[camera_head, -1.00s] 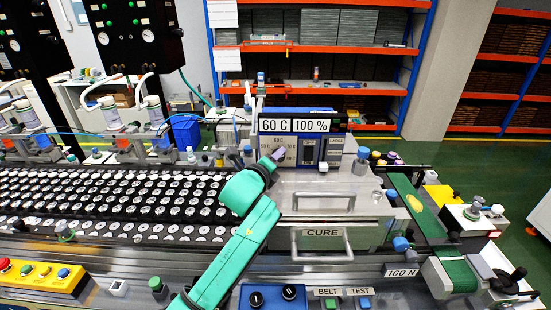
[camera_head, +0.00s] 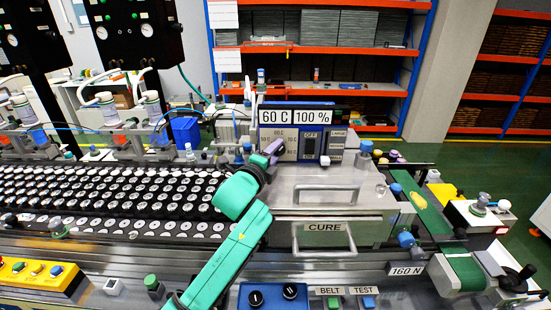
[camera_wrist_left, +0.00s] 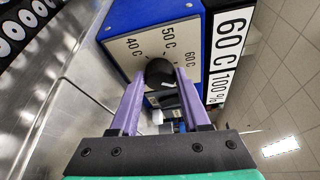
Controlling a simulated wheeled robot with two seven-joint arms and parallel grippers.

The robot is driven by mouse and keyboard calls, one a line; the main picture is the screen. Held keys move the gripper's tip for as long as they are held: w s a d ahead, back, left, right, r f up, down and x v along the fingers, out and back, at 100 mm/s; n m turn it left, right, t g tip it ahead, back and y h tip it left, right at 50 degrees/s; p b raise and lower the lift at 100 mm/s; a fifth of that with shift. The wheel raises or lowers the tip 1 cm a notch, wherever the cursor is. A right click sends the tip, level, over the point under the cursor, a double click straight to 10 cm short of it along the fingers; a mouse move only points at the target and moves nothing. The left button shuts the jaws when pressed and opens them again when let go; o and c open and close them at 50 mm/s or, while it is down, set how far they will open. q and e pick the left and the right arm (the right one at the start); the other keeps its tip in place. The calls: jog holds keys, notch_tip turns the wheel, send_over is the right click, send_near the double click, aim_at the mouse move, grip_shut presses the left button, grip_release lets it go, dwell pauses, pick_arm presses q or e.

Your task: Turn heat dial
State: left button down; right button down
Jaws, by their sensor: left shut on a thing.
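The heat dial (camera_wrist_left: 160,71) is a round black knob on a beige scale marked 40 C, 50 C and 60 C in the left wrist view. A small white mark shows at its lower right. My left gripper (camera_wrist_left: 160,82) has its purple fingers on either side of the dial, shut on it. In the head view, the left gripper (camera_head: 273,148) is at the lower left of the blue control panel (camera_head: 345,115) and hides the dial. The display (camera_head: 295,117) reads 60 C and 100 %. My right gripper is not in view.
Below the panel stands the metal CURE unit (camera_head: 325,227) with two handles. A conveyor of round parts (camera_head: 110,195) lies to the left. A green belt (camera_head: 425,205) runs on the right. Buttons and knobs (camera_head: 272,296) line the front edge.

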pick_arm(q)
jog(key=shift+f+n+t+b, duration=0.15)
jog(key=shift+n+t+b, duration=0.15)
jog(key=shift+n+b, duration=0.65)
jog(key=shift+c, duration=1.9)
grip_release()
jog(key=shift+s+a, duration=0.2)
jog(key=shift+s, duration=0.2)
jog(key=b+v, duration=0.1)
jog(key=v, duration=0.3)
jog(key=b+v, duration=0.2)
jog(key=v, duration=0.2)
jog(key=b+v, duration=0.1)
jog(key=v, duration=0.3)
jog(key=shift+s+a+f, duration=0.3)
jog(key=shift+s+a+r, duration=0.15)
jog(key=shift+s, duration=0.25)
